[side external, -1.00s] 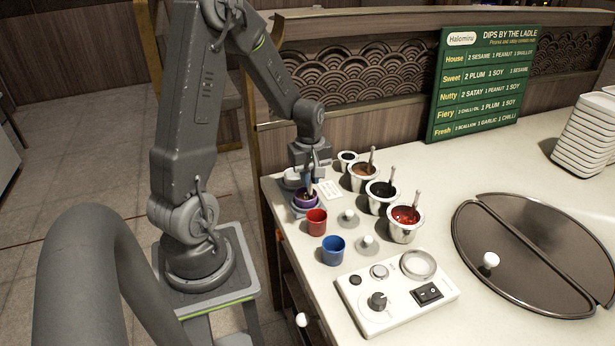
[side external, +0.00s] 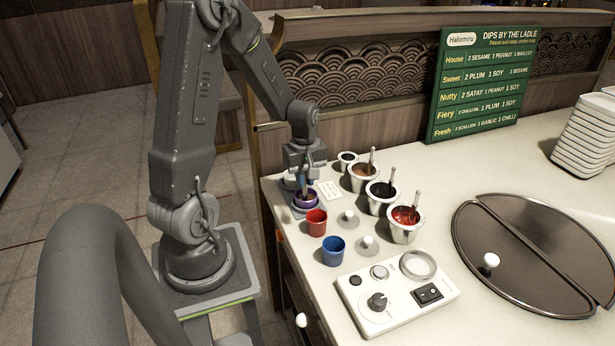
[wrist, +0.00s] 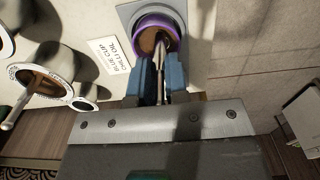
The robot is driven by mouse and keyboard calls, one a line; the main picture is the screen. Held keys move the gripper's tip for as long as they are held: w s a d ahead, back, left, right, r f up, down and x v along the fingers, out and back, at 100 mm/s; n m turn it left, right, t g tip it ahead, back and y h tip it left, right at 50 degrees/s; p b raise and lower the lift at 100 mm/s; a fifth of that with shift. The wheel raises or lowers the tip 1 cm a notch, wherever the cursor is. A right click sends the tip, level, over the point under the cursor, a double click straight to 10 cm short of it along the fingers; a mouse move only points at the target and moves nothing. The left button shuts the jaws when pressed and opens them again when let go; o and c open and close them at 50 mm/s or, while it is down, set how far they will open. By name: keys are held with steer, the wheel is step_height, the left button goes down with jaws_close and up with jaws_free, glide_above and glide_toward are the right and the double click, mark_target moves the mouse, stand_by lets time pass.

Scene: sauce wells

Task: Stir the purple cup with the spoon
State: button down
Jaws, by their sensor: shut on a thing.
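The purple cup (side external: 306,201) stands upright on a grey pad near the counter's left edge. In the wrist view the purple cup (wrist: 176,28) shows brown contents. My gripper (side external: 304,183) is above the cup. In the wrist view my gripper's blue fingers (wrist: 161,78) are shut on the handle of a metal spoon (wrist: 160,50). The spoon's far end reaches into the cup over its near rim. How deep the tip sits in the contents is hard to tell.
A red cup (side external: 316,222) and a blue cup (side external: 333,250) stand in front. Metal pots with ladles, one holding red sauce (side external: 405,215), line up to the right beside grey lids (side external: 349,218). A white card (wrist: 108,58) lies beside the purple cup. A control panel (side external: 397,291) sits nearer the front.

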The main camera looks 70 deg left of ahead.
steer(key=shift+w+d, duration=0.3)
steer(key=shift+a, duration=0.3)
steer(key=shift+r, duration=2.15)
